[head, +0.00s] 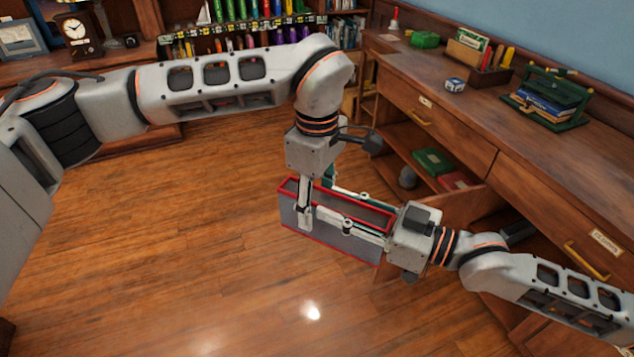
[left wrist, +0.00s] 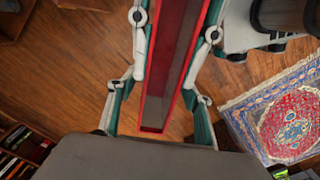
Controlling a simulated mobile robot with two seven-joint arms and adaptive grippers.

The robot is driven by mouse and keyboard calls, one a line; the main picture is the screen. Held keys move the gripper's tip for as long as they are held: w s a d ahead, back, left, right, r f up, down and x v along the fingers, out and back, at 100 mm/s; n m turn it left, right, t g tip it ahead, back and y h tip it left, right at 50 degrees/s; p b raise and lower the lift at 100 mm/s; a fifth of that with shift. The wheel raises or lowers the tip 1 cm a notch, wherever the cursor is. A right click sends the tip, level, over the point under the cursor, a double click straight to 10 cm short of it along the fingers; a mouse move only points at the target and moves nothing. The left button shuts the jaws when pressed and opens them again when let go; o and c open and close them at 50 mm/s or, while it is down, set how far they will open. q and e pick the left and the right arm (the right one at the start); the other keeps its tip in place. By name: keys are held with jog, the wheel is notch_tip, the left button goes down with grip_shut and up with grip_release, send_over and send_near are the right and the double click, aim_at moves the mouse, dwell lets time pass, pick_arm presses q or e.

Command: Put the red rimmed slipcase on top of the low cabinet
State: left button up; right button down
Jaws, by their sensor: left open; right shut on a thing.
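The red rimmed slipcase (head: 345,240) is a thin grey box with red edges, held upright above the wood floor in the head view. My right gripper (head: 329,203) is shut on it from the right, one finger along each side. My left gripper (head: 316,198) points down from above, open, with its fingers on either side of the slipcase. In the left wrist view the slipcase (left wrist: 172,70) runs between the open left fingers (left wrist: 176,28). A wooden cabinet (head: 478,116) with drawers and open shelves stands at the right, likely the low cabinet.
A bookcase (head: 250,40) stands behind. A patterned rug (left wrist: 285,115) shows in the left wrist view.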

pick_arm(q)
jog(key=shift+f, duration=1.5)
jog(key=c, duration=1.3)
jog(key=shift+o, duration=0.2)
pick_arm(e)
jog(key=c, duration=1.5)
grip_release()
jog(key=shift+o, duration=0.2)
jog(key=shift+d, duration=0.1)
